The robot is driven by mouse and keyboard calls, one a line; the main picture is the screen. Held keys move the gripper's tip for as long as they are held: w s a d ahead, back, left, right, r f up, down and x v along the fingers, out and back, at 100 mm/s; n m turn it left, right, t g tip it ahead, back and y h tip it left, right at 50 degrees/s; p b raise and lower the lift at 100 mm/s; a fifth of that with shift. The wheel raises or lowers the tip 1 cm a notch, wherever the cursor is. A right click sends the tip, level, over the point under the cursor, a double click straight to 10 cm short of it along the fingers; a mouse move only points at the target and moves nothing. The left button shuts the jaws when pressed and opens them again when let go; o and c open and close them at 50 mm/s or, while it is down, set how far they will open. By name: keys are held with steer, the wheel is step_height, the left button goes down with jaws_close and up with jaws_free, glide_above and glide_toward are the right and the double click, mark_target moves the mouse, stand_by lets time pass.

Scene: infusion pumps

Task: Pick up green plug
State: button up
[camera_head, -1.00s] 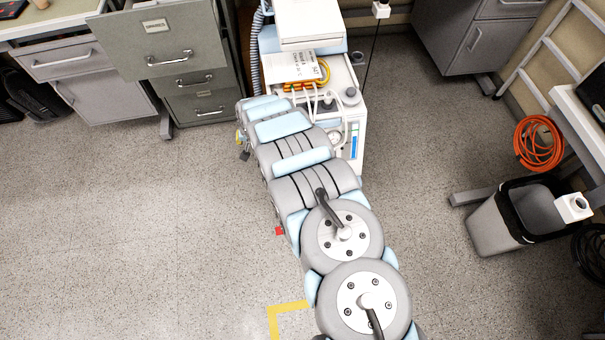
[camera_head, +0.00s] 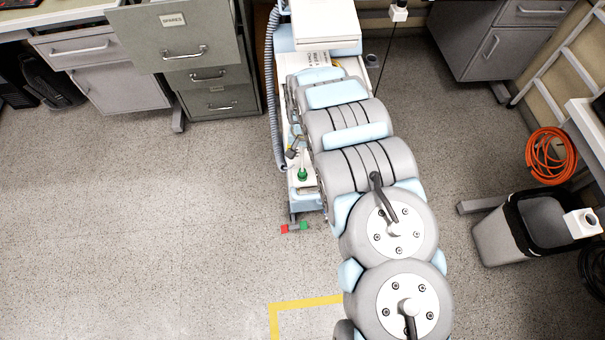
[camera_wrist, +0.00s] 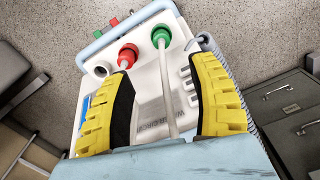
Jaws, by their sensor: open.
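The green plug (camera_wrist: 161,37) sits upright on the white top of the pump cart (camera_wrist: 150,95) in the wrist view, with a pale hose running from it toward my gripper. It also shows in the head view (camera_head: 302,175), just left of my arm. The plug is beyond the fingertips, and nothing is held.
A red piece (camera_head: 285,229) and a green piece (camera_head: 304,225) show low at the cart's front. A grey corrugated hose (camera_head: 273,90) runs along the cart's left side. Open floor lies left.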

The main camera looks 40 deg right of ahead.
mark_target(302, 169)
step_height(302, 169, down, 8)
steer(key=shift+r+b, duration=0.25)
steer(key=shift+b, duration=0.75)
steer(key=shift+f, duration=0.15)
steer(key=shift+w+f+b, duration=0.1)
steer(key=shift+f+b, duration=1.25)
steer(key=shift+f, duration=1.15)
jaws_close()
